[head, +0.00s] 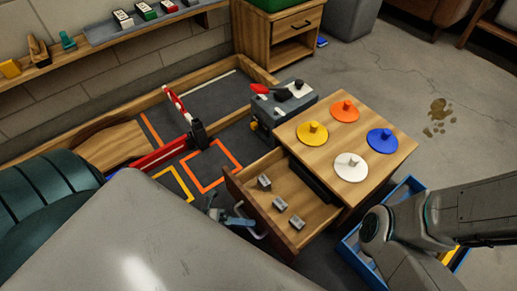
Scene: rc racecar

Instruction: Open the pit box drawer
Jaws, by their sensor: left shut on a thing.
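The wooden pit box (390,165) stands right of centre in the head view. Its drawer (302,236) is slid out toward the lower left, showing several small grey metal pieces (264,182) inside. My left gripper (242,219) is at the outer face of the drawer front, shut on what appears to be the drawer's handle. My grey left arm hides much of the lower left and part of the gripper. My right arm shows at the right, but its gripper is not in view.
Orange, yellow, blue and white knobbed discs (344,111) sit on the box top. A blue crate (349,252) is on the floor at lower right, partly behind my right arm. A grey box (285,108) stands behind the pit box. A wooden-edged track with a red-and-white barrier (178,105) is at left.

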